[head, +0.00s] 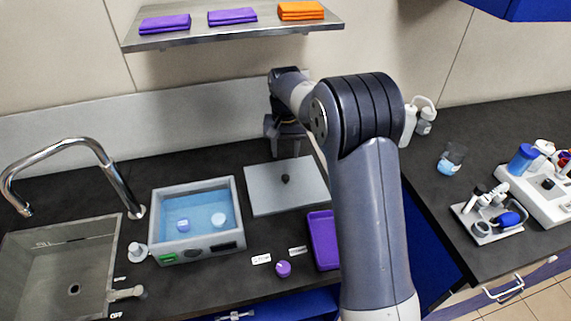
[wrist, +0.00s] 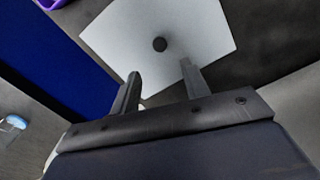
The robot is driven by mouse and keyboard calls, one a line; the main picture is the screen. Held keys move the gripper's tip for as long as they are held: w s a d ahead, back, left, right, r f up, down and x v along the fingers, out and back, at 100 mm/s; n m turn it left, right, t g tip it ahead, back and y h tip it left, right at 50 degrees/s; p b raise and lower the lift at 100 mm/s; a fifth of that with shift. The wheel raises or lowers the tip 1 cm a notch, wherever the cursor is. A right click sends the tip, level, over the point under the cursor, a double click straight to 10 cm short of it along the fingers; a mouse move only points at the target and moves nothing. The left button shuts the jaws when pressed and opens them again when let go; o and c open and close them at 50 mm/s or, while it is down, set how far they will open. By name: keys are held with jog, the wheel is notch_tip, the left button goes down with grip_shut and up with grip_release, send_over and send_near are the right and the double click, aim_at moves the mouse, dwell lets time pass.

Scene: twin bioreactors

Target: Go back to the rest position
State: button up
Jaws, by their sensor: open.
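My gripper (wrist: 160,88) is open and empty in the wrist view, its two dark fingers apart. Past the fingertips lies a flat grey lid (wrist: 200,30) with a round black knob (wrist: 159,44). In the head view my gripper (head: 287,148) is partly hidden by my own arm, above the back part of the lid (head: 262,195). The lid lies on the dark counter beside the water bath, and its knob (head: 285,179) stands free of the fingers.
An open water bath (head: 198,220) with blue water and two small items stands left of the lid. A purple tray (head: 323,240) and purple knob (head: 283,269) are in front. A sink (head: 60,270) and tap are at left. A shelf (head: 230,27) hangs above. Labware stands right.

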aim_at(286, 177)
notch_tip(286, 177, up, 2)
jog(key=shift+r, duration=0.1)
dwell(0.4)
notch_tip(286, 177, down, 13)
jog(key=shift+r+p, duration=0.15)
jog(key=shift+p, duration=0.5)
notch_tip(286, 177, up, 3)
jog(key=shift+f, duration=0.1)
jog(key=shift+r+b, duration=0.3)
jog(key=shift+r, duration=0.4)
